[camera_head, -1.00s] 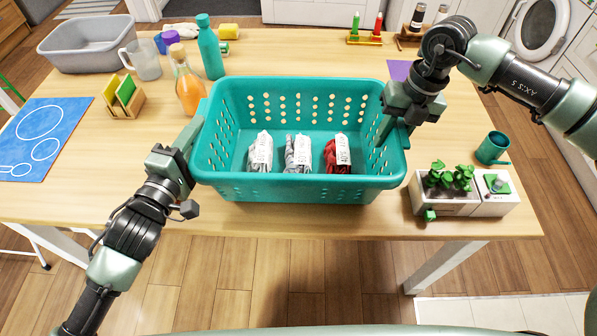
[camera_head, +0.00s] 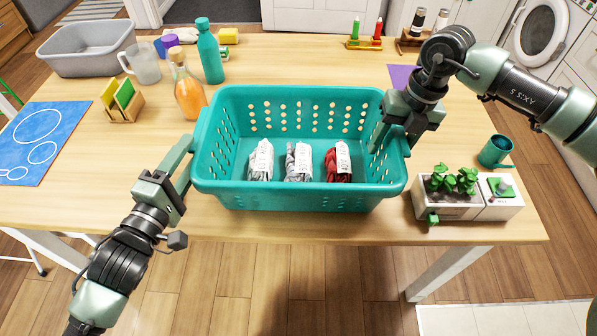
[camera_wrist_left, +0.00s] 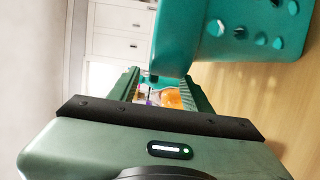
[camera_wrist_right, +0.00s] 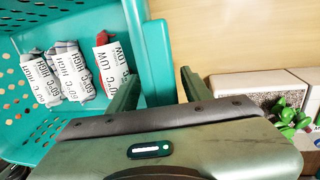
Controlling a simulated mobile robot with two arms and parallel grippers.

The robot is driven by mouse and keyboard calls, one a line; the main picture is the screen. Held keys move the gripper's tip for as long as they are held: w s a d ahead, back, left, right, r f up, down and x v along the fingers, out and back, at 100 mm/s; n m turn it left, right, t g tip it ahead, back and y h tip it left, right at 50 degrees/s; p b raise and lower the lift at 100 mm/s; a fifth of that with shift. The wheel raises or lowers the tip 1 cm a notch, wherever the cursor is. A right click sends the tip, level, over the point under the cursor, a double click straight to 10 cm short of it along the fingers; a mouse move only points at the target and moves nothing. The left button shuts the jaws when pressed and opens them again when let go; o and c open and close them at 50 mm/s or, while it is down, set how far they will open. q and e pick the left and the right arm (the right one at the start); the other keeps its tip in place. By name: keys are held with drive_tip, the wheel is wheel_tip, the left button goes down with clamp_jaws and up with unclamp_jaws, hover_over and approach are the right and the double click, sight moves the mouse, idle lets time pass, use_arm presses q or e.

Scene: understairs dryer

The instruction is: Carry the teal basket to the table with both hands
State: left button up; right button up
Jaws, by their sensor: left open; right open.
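The teal basket (camera_head: 300,197) rests on the wooden table (camera_head: 270,225) near its front edge. Inside it lie several labelled bundles: two grey ones (camera_head: 262,160) and a red one (camera_head: 338,163). My left gripper (camera_head: 183,160) is open just off the basket's left end; the left wrist view shows the basket's wall (camera_wrist_left: 180,40) beside the fingers, not gripped. My right gripper (camera_head: 388,140) is open at the right end; in the right wrist view its fingers (camera_wrist_right: 155,88) stand on either side of the basket's rim (camera_wrist_right: 158,60).
A planter box (camera_head: 450,203) and a teal mug (camera_head: 495,151) stand to the right. An orange bottle (camera_head: 188,92), a teal bottle (camera_head: 210,55), a card holder (camera_head: 122,103) and a grey tub (camera_head: 88,50) stand to the left. A blue mat (camera_head: 38,140) lies at the far left.

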drive_tip(key=r, duration=0.4)
drive_tip(key=d+r, duration=0.1)
drive_tip(key=r, duration=0.3)
drive_tip(key=d+r, duration=0.1)
drive_tip(key=r, duration=0.2)
drive_tip(key=shift+s+d+r, duration=0.1)
drive_tip(key=shift+r, duration=0.3)
use_arm(q)
drive_tip(key=v, duration=0.8)
drive_tip(key=shift+r, duration=0.1)
